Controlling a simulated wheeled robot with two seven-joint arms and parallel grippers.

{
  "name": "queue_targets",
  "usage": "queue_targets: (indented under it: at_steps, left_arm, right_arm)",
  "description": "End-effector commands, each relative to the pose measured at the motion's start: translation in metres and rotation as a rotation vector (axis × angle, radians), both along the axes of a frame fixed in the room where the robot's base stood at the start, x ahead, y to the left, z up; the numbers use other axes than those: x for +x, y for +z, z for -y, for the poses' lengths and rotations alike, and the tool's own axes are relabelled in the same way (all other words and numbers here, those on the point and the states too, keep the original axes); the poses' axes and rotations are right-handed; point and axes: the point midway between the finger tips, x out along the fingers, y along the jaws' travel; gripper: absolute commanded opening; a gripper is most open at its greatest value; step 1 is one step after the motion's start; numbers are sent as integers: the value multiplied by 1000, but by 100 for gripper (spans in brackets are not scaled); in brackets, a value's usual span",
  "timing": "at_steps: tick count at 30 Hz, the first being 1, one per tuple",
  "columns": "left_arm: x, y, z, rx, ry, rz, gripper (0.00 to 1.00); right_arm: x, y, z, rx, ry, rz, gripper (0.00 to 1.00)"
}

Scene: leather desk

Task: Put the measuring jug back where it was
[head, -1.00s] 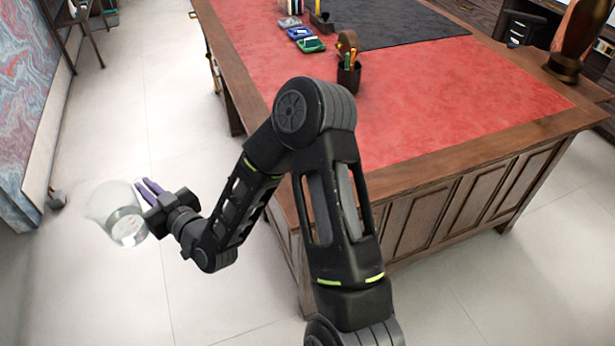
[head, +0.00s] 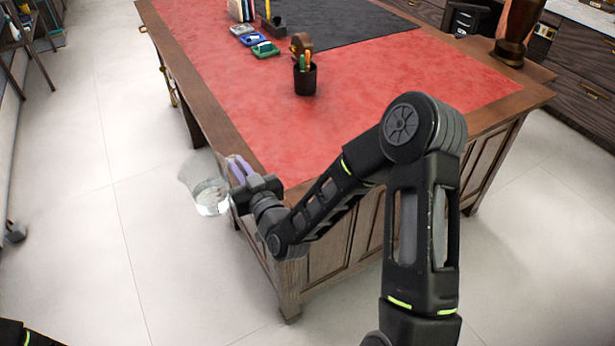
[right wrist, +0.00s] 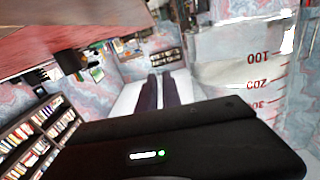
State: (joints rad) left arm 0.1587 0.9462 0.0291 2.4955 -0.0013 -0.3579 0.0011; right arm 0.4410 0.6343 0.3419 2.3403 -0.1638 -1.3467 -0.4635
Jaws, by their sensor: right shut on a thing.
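The clear measuring jug (head: 207,192) is in the air beside the desk's near left corner in the head view. My right gripper (head: 238,170) is shut on it at its right side; the exact grip spot is hard to see. In the right wrist view the jug (right wrist: 240,75) fills the right side, with red scale marks, and the purple-grey fingers (right wrist: 163,92) are close together. The jug looks roughly upright in the head view, with something clear or whitish at its base. My left gripper is out of view.
The wooden desk has a red leather top (head: 370,110) with a dark mat (head: 340,30). The near red area is clear. Open floor (head: 110,240) lies left.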

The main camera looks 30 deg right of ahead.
Motion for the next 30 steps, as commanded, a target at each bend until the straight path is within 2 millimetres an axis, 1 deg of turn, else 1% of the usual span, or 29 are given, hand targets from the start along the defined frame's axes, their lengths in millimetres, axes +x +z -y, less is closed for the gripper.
queue_targets:
  at_steps: [2, 3, 8, 11, 14, 17, 20, 22, 23, 24, 26, 27, 30]
  left_arm:
    - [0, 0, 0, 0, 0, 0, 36]
    - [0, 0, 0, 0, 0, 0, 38]
    - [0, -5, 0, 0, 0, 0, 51]
    - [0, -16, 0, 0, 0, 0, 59]
    - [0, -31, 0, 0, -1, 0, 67]
    - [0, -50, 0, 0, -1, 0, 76]
    - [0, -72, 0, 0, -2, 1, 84]
    - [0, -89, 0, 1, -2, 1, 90]
    - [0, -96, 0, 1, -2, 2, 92]
    - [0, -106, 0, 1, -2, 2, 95]
    - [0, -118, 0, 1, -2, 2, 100]
    - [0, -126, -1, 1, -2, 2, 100]
    - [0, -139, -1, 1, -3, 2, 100]
  right_arm:
    - [0, 1, 0, 1, 0, 3, 0]
    - [0, 1, 0, 1, 0, 3, 0]
    - [2, -2, 5, -3, -4, 4, 0]
    - [7, -5, 15, -6, -12, 6, 0]
    - [13, -8, 33, -12, -30, 8, 0]
    - [19, -7, 58, -19, -60, 11, 0]
    - [23, -1, 90, -24, -102, 13, 0]
    - [23, 6, 116, -29, -140, 15, 0]
    - [23, 10, 128, -31, -158, 15, 0]
    - [20, 15, 144, -33, -183, 13, 0]
    - [16, 24, 167, -36, -220, 13, 0]
    - [11, 30, 181, -38, -242, 11, 0]
    - [1, 42, 209, -42, -288, 6, 0]
